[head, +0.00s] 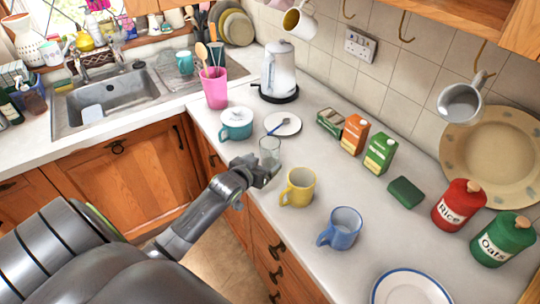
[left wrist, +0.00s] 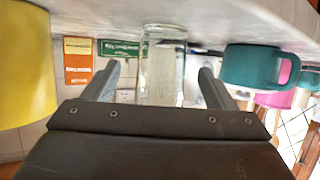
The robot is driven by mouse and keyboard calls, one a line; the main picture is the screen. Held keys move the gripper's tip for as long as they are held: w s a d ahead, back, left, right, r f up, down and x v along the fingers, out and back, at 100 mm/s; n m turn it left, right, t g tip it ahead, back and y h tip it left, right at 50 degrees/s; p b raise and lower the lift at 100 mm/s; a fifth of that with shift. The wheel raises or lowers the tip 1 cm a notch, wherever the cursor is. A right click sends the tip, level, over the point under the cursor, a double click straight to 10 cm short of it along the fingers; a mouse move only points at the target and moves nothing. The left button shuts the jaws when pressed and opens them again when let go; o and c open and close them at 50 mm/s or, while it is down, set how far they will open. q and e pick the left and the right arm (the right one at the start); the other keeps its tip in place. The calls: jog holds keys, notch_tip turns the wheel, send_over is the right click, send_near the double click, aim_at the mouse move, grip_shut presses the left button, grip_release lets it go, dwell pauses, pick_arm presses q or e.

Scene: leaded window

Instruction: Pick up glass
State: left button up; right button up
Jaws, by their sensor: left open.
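The clear drinking glass (head: 270,153) stands upright near the counter's front edge in the head view. In the left wrist view, which looks upside down, the glass (left wrist: 162,68) appears between the two fingers. My left gripper (head: 262,172) is right at the glass on its near side, with its fingers open. In the left wrist view my left gripper (left wrist: 160,85) has one finger to each side of the glass, with gaps showing, so I see no grip on it. My right gripper is not in view.
A yellow mug (head: 298,188) stands just right of the glass, and a blue mug (head: 341,229) farther right. A plate with a spoon (head: 283,125) lies behind. The counter edge runs close below the gripper.

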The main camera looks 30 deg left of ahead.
aim_at(266, 158)
pick_arm(q)
jog(key=shift+w+a+p, duration=0.15)
jog(key=shift+w+p, duration=0.3)
jog(key=shift+w, duration=0.5)
jog(key=shift+p+x, duration=0.4)
jog(key=shift+x, duration=1.6)
jog(key=shift+a, duration=0.1)
jog(key=c, duration=1.2)
